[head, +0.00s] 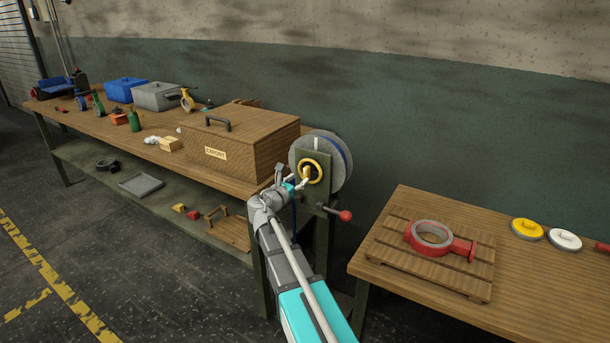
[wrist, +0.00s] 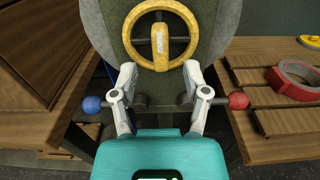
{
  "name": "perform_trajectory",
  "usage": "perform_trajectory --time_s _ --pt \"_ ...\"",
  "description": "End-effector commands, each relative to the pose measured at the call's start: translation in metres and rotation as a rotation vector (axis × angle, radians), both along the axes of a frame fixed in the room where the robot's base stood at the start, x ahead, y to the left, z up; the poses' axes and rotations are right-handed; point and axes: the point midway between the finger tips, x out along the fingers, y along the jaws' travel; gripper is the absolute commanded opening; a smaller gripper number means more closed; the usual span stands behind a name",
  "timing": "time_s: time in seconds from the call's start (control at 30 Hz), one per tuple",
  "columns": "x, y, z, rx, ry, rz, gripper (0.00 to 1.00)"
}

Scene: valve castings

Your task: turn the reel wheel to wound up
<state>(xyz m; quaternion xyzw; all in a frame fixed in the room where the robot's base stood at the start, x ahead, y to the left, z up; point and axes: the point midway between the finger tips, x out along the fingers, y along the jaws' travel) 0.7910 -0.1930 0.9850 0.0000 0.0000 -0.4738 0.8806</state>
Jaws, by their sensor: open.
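The reel wheel is a yellow ring (wrist: 160,38) with dark spokes and an upright yellow grip bar across its hub, at the top middle of the wrist view. In the head view the reel wheel (head: 316,163) sits on the post in front of the grey reel (head: 338,160), which shows a blue band. My gripper (wrist: 160,76) is open and empty, its two pale fingers apart just below the wheel's lower rim in the wrist view. In the head view my gripper (head: 299,178) covers part of the wheel's lower left. Contact with the wheel cannot be told.
A crossbar with a blue knob (wrist: 91,103) and a red knob (wrist: 239,100) lies behind my fingers. A wooden export box (head: 240,143) stands close left on the bench. At right, a red ring casting (head: 467,248) lies on a slatted pallet (head: 400,261).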

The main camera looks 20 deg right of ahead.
Motion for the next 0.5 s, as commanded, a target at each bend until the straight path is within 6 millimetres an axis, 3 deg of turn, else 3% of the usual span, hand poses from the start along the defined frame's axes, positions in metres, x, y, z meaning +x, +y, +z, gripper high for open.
perform_trajectory --time_s 0.2,0.5 --pt "0.018 -0.026 0.0 0.0 0.0 -0.002 0.6" --pt "0.026 -0.039 0.0 0.0 0.0 0.0 0.6"
